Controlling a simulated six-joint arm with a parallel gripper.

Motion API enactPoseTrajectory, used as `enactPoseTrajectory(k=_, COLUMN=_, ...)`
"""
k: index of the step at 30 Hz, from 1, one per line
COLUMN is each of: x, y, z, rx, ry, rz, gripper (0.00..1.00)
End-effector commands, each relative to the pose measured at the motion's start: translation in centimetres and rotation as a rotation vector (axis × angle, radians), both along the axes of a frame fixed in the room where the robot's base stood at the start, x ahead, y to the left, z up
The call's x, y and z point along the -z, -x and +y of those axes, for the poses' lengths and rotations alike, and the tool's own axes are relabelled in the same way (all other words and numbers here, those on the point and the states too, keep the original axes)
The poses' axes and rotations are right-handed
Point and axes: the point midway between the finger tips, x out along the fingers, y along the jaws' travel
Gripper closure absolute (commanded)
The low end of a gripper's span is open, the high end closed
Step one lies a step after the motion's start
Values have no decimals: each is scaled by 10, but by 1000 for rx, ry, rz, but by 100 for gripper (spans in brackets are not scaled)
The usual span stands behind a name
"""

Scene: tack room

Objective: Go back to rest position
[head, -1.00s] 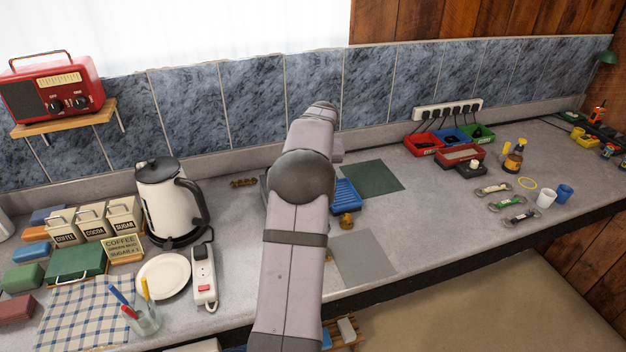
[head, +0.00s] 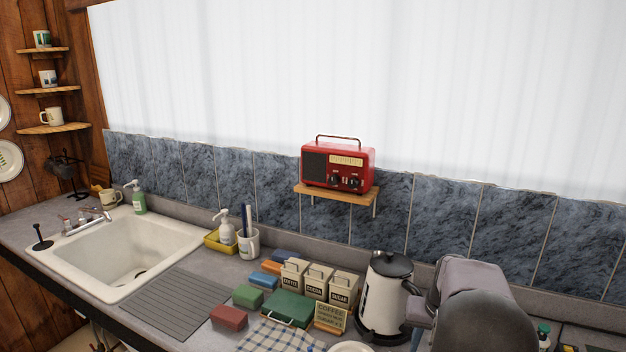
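My arm shows at the lower right of the head view, its rounded grey joint in front of the counter. My gripper is out of the picture, so whether it is open or holding anything does not show. The arm stands just right of the kettle (head: 383,300), and a link overlaps the kettle's handle side in the picture. I cannot tell the gap between them.
Left of the kettle are the coffee, cocoa and sugar canisters (head: 317,284), a green box (head: 289,308) and several coloured blocks. A red radio (head: 338,165) sits on a wall shelf (head: 336,194). A sink (head: 128,250) and grey drainer (head: 165,302) lie left.

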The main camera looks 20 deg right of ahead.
Motion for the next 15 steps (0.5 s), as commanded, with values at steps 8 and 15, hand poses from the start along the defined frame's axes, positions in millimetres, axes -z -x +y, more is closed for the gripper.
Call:
enactPoseTrajectory(k=8, x=20, y=38, z=188, rx=-312, ry=-35, rz=112, gripper=71)
enactPoseTrajectory(k=15, x=42, y=112, z=274, rx=-517, ry=-33, rz=195, gripper=71)
